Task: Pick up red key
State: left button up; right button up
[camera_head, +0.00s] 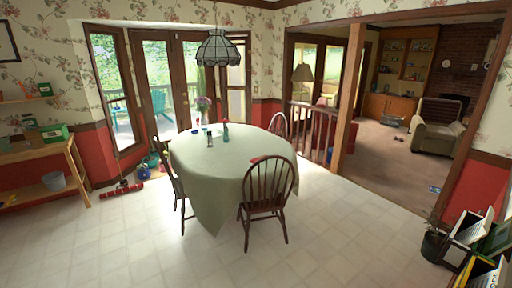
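I cannot make out a red key for sure. A small red item (256,160) lies on the round dining table (205,165), near the back of the front chair; it is too small to tell what it is. The table has a pale green cloth and stands in the middle of the room, well away from me. Neither of my grippers shows in the head view.
Dark wooden chairs (267,195) stand around the table. A wooden shelf table (45,155) is at the left, with a red thing (121,190) on the floor beside it. A plant pot (434,243) and bins are at the lower right. The front tiled floor (170,255) is clear.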

aim_at(254, 160)
jog(key=i+j+z, duration=0.15)
jog(key=i, duration=0.2)
jog(key=i+j+z, duration=0.2)
jog(key=i, duration=0.2)
jog(key=i+z, duration=1)
jog(key=i, duration=0.65)
jog(key=i+j+z, duration=0.2)
jog(key=i, duration=0.6)
jog(key=i+l+u, duration=0.2)
jog(key=i, duration=0.2)
jog(key=i+u, duration=0.15)
jog(key=i, duration=0.25)
jog(key=i+u, duration=0.25)
jog(key=u, duration=0.2)
jog(key=i+l+u, duration=0.1)
jog(key=i+u, duration=0.15)
jog(key=u, duration=0.2)
jog(key=i+l+u, duration=0.2)
jog(key=u, duration=0.25)
jog(key=i+l+u, duration=0.25)
jog(key=u, duration=0.2)
jog(key=i+l+u, duration=0.45)
jog(key=l+u, duration=0.2)
